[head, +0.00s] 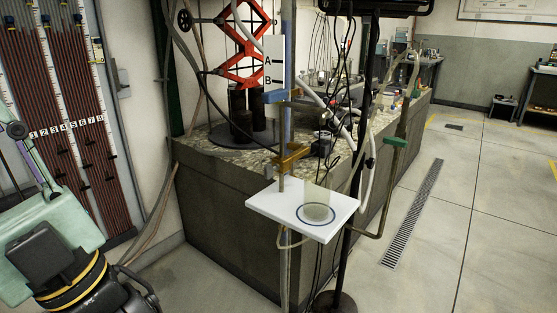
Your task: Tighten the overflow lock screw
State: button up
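A vertical blue-grey tube or rod (287,120) stands at the near corner of the stone-topped bench. A brass-coloured clamp (290,158) sits on it low down, and a blue clamp with a brass end (281,95) sits higher, just under a white plate marked A and B (274,62). I cannot pick out the overflow lock screw for certain; it is too small to tell at either clamp. My gripper's fingers do not show. Only parts of my own arm or body fill the lower left, well apart from the clamps.
A bench (225,200) lies behind. The floor (450,210) at right is clear.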

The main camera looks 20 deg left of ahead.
aim_at(269, 171)
jog(key=k+j+z, duration=0.2)
jog(key=j, duration=0.15)
jog(key=k+j+z, duration=0.2)
jog(key=j, duration=0.2)
jog(key=k+j+z, duration=0.2)
jog(key=i+j, duration=0.05)
jog(key=j, duration=0.05)
